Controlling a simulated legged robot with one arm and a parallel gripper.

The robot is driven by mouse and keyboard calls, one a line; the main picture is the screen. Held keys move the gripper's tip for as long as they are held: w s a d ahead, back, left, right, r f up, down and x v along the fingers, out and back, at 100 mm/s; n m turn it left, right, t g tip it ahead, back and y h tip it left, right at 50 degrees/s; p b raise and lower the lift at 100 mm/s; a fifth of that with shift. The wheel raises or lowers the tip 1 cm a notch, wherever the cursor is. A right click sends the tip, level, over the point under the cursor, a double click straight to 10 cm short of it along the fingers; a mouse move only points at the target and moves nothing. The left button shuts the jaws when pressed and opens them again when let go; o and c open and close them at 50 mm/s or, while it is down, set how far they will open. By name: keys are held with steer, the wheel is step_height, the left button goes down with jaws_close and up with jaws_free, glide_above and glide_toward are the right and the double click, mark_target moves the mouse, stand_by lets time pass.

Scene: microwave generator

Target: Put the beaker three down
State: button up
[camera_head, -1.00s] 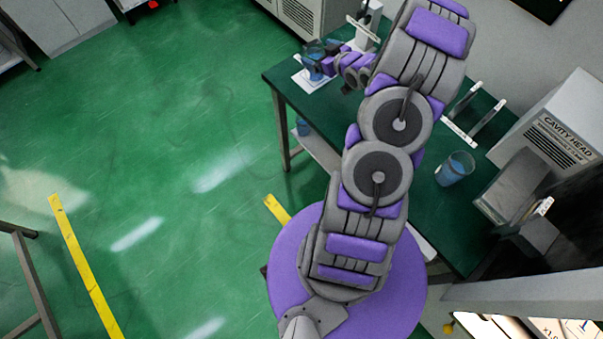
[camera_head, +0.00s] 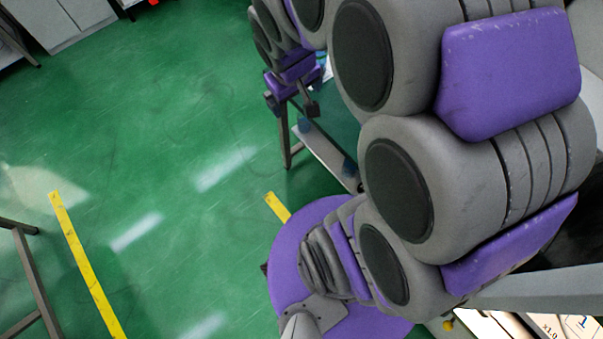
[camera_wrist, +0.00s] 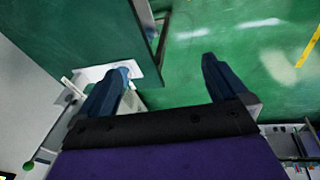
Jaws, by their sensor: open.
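My gripper (camera_wrist: 165,75) is open in the wrist view, with two dark blue fingers wide apart and nothing seen between them. In the head view my gripper (camera_head: 293,104) hangs at the table's left edge, partly covered by my arm. The beakers on the tabletop are hidden by my arm. I cannot tell which beaker is number three.
The green tabletop (camera_wrist: 75,35) fills the wrist view's upper left, with a white pad (camera_wrist: 140,70) at its edge behind the left finger. The lower shelf (camera_head: 325,155) is pale. Open green floor (camera_head: 150,130) lies to the left, with yellow line markings (camera_head: 85,265).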

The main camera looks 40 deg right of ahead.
steer(key=s+a+r+g+y, duration=0.1)
steer(key=s+a+g, duration=0.1)
steer(key=s+a, duration=0.3)
steer(key=s+a+r+g+y, duration=0.1)
steer(key=s+a, duration=0.5)
steer(key=s, duration=0.7)
steer(key=shift+r+g, duration=0.4)
steer(key=shift+r, duration=0.25)
steer(key=shift+d+f, duration=0.1)
steer(key=shift+f+b, duration=0.15)
steer(key=shift+b, duration=0.15)
steer(key=shift+c, duration=0.5)
